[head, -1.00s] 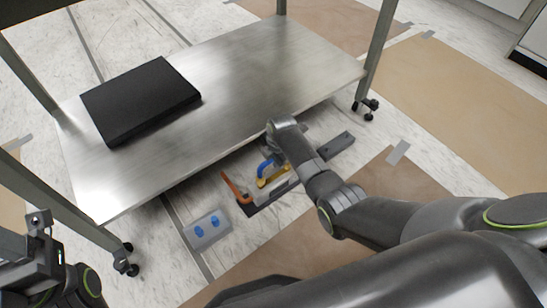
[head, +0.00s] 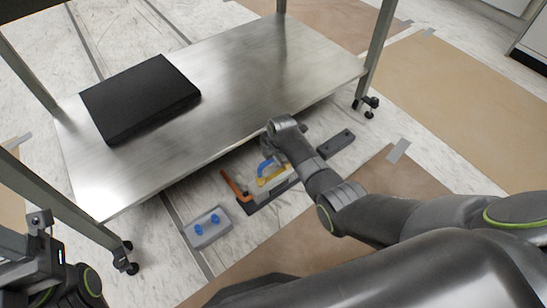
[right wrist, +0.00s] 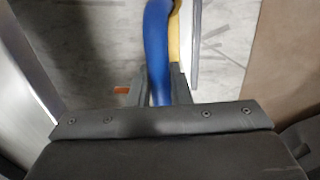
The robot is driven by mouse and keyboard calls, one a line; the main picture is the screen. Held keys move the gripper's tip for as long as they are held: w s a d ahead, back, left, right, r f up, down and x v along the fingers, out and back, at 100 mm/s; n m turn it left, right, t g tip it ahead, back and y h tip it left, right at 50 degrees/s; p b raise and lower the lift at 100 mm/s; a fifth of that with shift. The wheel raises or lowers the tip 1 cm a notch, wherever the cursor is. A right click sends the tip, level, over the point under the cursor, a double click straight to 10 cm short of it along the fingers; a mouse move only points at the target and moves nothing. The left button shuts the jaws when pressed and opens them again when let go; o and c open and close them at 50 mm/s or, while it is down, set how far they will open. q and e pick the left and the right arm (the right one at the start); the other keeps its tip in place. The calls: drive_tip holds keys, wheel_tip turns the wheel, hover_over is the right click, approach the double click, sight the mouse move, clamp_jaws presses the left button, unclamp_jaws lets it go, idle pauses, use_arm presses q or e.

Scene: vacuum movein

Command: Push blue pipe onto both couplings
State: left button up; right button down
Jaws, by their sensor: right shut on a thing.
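The blue pipe (head: 268,164) is a curved piece under the front edge of the steel table, just above the yellow part (head: 272,176). My right gripper (head: 272,150) is shut on it from above. The right wrist view shows the blue pipe (right wrist: 157,45) between the two dark fingers of my right gripper (right wrist: 157,88). I cannot pick out the couplings for certain; the pipe's ends are hidden or too small to judge. A grey plate with two blue pegs (head: 207,222) lies on the floor to the left. My left gripper (head: 42,240) is at the left edge, its jaws unclear.
An orange-red bar (head: 236,186) leans beside the pale and dark device (head: 268,192). A dark block (head: 335,144) lies to its right. The steel table (head: 240,90) overhangs closely, with a black box (head: 140,98) on top. Floor is clear around the peg plate.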

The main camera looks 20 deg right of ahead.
drive_tip(key=shift+f, duration=0.25)
idle(1.1)
drive_tip(key=shift+f+p, duration=0.3)
drive_tip(key=shift+p, duration=0.35)
idle(2.0)
drive_tip(key=c, duration=1.3)
unclamp_jaws()
drive_tip(key=shift+o, duration=0.2)
